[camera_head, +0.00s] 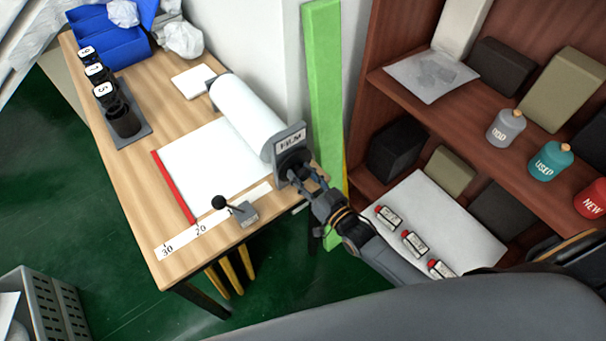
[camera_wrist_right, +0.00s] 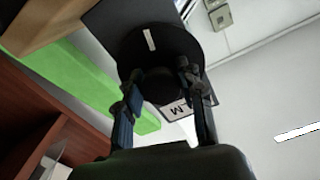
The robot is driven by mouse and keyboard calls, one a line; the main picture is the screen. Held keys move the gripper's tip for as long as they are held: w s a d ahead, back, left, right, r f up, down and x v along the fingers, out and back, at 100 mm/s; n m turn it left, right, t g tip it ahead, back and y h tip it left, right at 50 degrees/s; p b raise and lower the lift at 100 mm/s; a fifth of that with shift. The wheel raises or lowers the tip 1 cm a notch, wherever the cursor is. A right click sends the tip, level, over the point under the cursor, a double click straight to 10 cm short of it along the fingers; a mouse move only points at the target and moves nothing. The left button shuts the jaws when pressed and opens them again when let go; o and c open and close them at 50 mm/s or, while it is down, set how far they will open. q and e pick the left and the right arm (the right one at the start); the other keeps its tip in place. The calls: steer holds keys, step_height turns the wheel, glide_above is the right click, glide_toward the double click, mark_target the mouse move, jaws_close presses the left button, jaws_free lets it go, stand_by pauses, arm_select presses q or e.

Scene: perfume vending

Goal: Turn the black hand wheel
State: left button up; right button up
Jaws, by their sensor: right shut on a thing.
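The black hand wheel (camera_head: 292,163) is on the end plate of the film roll holder, at the right end of the table. In the right wrist view the wheel (camera_wrist_right: 158,50) is a round black disc with a short white mark near its upper edge. My right gripper (camera_head: 302,176) is at the wheel, shut on its hub. In the wrist view its two fingers (camera_wrist_right: 160,85) stand on either side of the dark hub. The white film roll (camera_head: 247,117) extends from the plate, and a white sheet lies below it. My left gripper is not in view.
A lever on a small block (camera_head: 240,211) stands on the table near a ruler strip (camera_head: 213,222). A red bar (camera_head: 173,187) edges the sheet. A green post (camera_head: 323,100) and a brown shelf (camera_head: 485,98) with bottles stand close to my right arm.

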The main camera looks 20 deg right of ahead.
steer(key=shift+f, duration=0.1)
steer(key=o, duration=1.2)
steer(key=shift+c, duration=0.2)
steer(key=v, duration=1.2)
steer(key=s+d+f+g+h, duration=0.2)
steer(key=s+f+g, duration=0.25)
steer(key=f, duration=0.75)
steer(key=s+d+f+g+h, duration=0.25)
steer(key=s+f, duration=0.25)
steer(key=f, duration=0.8)
steer(key=s+f+g+h, duration=0.1)
steer(key=s+f+g, duration=0.3)
steer(key=s, duration=0.7)
steer(key=s+f+n+g, duration=0.1)
steer(key=s+f+g, duration=0.4)
steer(key=s+f, duration=0.4)
steer(key=s, duration=0.3)
steer(key=shift+h, duration=0.35)
